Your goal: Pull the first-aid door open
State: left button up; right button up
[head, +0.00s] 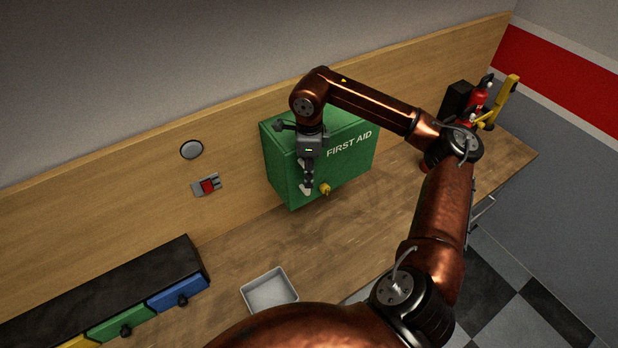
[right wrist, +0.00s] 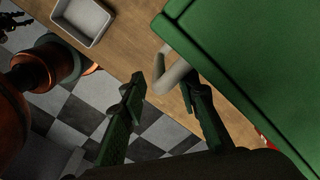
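The green first-aid box (head: 345,165) stands on the wooden bench against the back panel, with white FIRST AID lettering on its front. Its door looks shut. A pale bar handle (right wrist: 176,76) sticks out from the door; in the head view it is partly hidden by my right gripper (head: 306,184). In the right wrist view my right gripper (right wrist: 163,84) is open, with the handle between its fingers. The handle is close to the right-hand finger; I cannot tell whether they touch. A dark shape at that view's top left looks like my left gripper, cut off and too small to read.
A grey tray (head: 269,291) sits on the bench at front left, near coloured drawers (head: 177,293). A red fire extinguisher (head: 479,98) stands far right. The bench between tray and box is clear.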

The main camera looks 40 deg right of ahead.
aim_at(308, 196)
jog(key=f, duration=0.2)
jog(key=shift+w+a+f, duration=0.2)
jog(key=shift+f, duration=0.2)
jog(key=shift+s+d+f, duration=0.1)
jog(key=shift+s+f, duration=0.05)
jog(key=shift+c, duration=0.3)
jog(key=c, duration=0.3)
grip_shut()
